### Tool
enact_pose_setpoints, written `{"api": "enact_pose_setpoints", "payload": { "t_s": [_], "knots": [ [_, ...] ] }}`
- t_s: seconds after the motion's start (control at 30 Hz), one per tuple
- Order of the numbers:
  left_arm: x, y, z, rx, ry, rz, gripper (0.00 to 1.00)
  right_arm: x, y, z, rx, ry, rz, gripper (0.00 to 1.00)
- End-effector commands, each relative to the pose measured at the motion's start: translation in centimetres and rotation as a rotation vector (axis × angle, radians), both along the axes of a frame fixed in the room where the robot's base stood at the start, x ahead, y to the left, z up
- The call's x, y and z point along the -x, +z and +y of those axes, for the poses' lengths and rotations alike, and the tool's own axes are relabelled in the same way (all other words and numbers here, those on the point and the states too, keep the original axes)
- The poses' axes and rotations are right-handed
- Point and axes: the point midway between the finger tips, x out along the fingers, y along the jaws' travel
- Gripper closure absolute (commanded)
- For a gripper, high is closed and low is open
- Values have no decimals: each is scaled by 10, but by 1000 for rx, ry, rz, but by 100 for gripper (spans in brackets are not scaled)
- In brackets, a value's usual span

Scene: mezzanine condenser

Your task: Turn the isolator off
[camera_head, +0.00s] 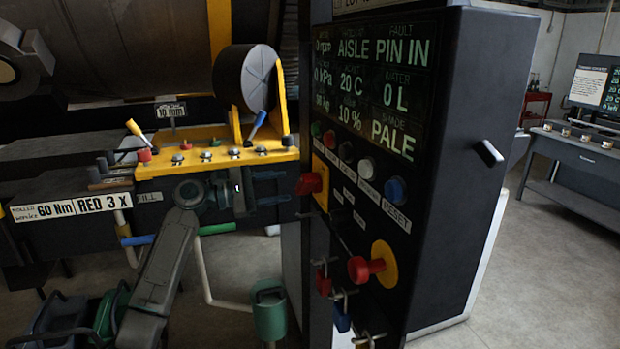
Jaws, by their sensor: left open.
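A tall black control cabinet (468,165) fills the middle of the head view, with a lit display on its panel. A red handle (311,183) on a yellow plate (326,172), which looks like the isolator, sits at the panel's left edge. A red knob (364,268) on a round yellow disc is lower right of it. My left gripper (284,188) is open and empty, its fingers pointing right. In the picture its tips are just left of the red handle; I see no contact, and the depth gap is hard to judge. My right gripper is not in view.
Several push buttons, including a blue one (395,190), lie right of the handle. Padlocks (342,315) hang below it. A yellow bench (215,158) with a dark roller stands behind my left arm. Open floor (535,270) lies right, before a grey table (580,165).

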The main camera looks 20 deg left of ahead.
Motion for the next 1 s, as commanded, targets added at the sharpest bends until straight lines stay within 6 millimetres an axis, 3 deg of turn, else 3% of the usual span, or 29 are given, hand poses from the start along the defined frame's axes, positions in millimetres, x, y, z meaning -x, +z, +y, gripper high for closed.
{"api": "enact_pose_setpoints", "payload": {
  "t_s": [0.1, 0.37, 0.77, 0.83, 1.0],
  "knots": [
    [-14, 6, -22, 3, -3, 0, 56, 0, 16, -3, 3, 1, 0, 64],
    [-36, 3, -54, 2, 0, 0, 56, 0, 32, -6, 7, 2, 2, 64],
    [-43, 0, -62, -2, 2, -1, 56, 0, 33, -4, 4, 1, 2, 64],
    [-43, 0, -62, -2, 2, -1, 64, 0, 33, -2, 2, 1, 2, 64],
    [-42, 0, -62, -2, 2, -1, 98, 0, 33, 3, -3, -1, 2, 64]
  ]
}}
